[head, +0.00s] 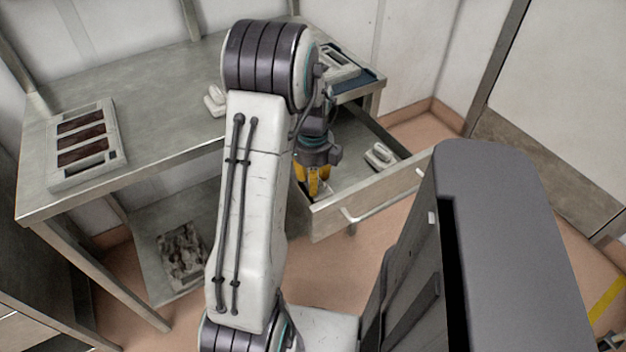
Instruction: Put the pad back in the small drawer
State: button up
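The small drawer (372,190) is pulled out from under the right end of the metal table. A small white object with a raised handle (380,157) lies in it, toward the right side. A similar white object (214,100) sits on the tabletop, partly hidden behind my arm. I cannot tell for sure which is the pad. My gripper (314,190), with yellow fingers, points down at the left front part of the drawer. My arm hides part of the drawer. Something pale shows by the fingertips, too small to tell whether it is held.
A pale mould with dark slots (86,143) lies at the table's (160,95) left end. A dark blue tray (356,83) with a pale framed piece is at the back right. A lower shelf (148,262) holds a grey rough block (182,255). The tabletop's middle is clear.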

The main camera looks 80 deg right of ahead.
jog(key=shift+f, duration=0.25)
jog(key=shift+f, duration=0.2)
jog(key=o, duration=1)
jog(key=shift+r, duration=0.1)
jog(key=shift+o, duration=0.2)
notch_tip(320, 180, up, 12)
jog(key=p, duration=0.1)
jog(key=shift+r, duration=0.15)
